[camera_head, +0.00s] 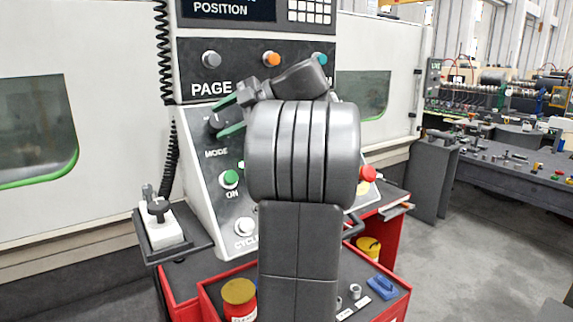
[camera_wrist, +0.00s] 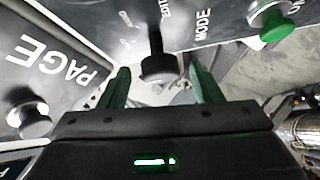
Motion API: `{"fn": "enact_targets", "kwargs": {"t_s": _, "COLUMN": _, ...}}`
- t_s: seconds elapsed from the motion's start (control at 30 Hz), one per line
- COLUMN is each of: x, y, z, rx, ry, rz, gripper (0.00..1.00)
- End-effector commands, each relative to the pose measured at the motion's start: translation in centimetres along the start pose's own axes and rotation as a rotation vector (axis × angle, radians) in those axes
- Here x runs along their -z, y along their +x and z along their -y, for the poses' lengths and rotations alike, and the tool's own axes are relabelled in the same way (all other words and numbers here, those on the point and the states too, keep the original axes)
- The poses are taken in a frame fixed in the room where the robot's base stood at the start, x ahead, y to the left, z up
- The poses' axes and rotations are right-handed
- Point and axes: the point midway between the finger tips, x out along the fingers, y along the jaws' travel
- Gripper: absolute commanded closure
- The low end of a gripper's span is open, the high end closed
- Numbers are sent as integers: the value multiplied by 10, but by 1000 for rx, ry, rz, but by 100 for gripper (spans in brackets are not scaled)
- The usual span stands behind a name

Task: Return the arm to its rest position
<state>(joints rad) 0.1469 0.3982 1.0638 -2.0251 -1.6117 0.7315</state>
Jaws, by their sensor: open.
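My gripper (camera_head: 230,115) is open, with its green fingers pointing left at the control panel (camera_head: 207,180). In the wrist view its two fingers (camera_wrist: 157,90) stand apart on either side of the black MODE knob (camera_wrist: 158,68). The knob also shows in the head view (camera_head: 216,122), close to the fingers; I cannot tell whether they touch it. My arm is raised in front of the panel and hides part of it.
The panel carries a green ON button (camera_head: 229,179), a white button (camera_head: 246,226), a red button (camera_head: 368,173) and an orange button (camera_head: 271,59). A red cart (camera_head: 372,310) below holds a yellow-lidded can (camera_head: 239,292). Open floor (camera_head: 470,260) lies to the right.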

Motion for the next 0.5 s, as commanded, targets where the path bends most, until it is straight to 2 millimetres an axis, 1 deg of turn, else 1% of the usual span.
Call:
{"fn": "enact_targets", "kwargs": {"t_s": 0.03, "x": 2, "y": 11, "z": -1, "rx": 3, "ry": 0, "rz": -4, "gripper": 41}}
{"fn": "enact_targets", "kwargs": {"t_s": 0.1, "x": 2, "y": 25, "z": 0, "rx": 3, "ry": 0, "rz": -4, "gripper": 41}}
{"fn": "enact_targets", "kwargs": {"t_s": 0.13, "x": 1, "y": 27, "z": 0, "rx": -7, "ry": 10, "rz": -3, "gripper": 41}}
{"fn": "enact_targets", "kwargs": {"t_s": 0.5, "x": 1, "y": 25, "z": 2, "rx": -250, "ry": 290, "rz": -32, "gripper": 41}}
